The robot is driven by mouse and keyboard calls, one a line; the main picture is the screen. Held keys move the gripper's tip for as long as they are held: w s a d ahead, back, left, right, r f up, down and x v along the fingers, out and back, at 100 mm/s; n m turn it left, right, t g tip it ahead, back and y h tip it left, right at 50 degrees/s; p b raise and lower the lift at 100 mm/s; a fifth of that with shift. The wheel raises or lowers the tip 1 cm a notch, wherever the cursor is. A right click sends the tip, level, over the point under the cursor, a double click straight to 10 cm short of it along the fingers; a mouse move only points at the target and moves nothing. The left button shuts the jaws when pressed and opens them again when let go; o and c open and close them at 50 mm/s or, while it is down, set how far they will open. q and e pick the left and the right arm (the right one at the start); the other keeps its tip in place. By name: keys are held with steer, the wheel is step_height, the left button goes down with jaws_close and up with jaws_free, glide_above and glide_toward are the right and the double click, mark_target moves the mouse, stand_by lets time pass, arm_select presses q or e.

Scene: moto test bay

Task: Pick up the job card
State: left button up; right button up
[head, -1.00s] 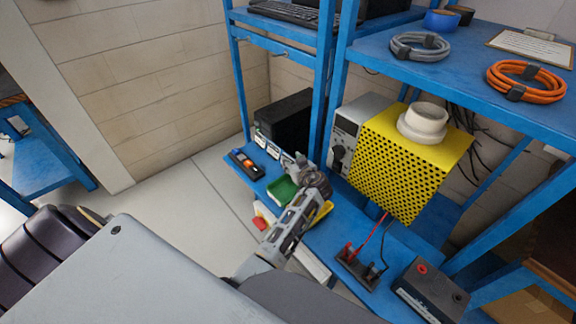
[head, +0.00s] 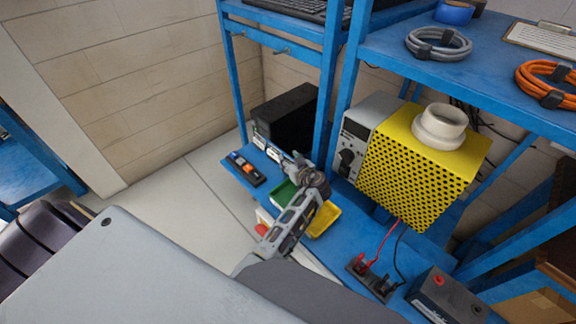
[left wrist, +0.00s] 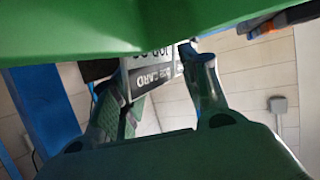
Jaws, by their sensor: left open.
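The job card (left wrist: 148,72) shows in the left wrist view as a white and black piece with "JOB CARD" lettering, partly cut off by a green edge above. It appears between the two fingers of my left gripper (left wrist: 152,98), which is open; contact cannot be told. In the head view my left gripper (head: 299,168) is over the low blue shelf, beside a green bin (head: 283,193). I cannot make out the card for certain there. My right gripper is out of view.
A yellow bin (head: 325,218) lies just right of my gripper. A black box (head: 287,118) and a perforated yellow box (head: 412,165) stand behind. A blue post (head: 326,95) rises close by. Red and black leads (head: 388,243) hang at right.

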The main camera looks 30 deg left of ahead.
arm_select(q)
steer(key=shift+s+d+r, duration=0.1)
steer(key=shift+d+r, duration=0.05)
steer(key=shift+d, duration=0.05)
steer(key=shift+a, duration=0.1)
steer(key=shift+c, duration=1.4)
jaws_close()
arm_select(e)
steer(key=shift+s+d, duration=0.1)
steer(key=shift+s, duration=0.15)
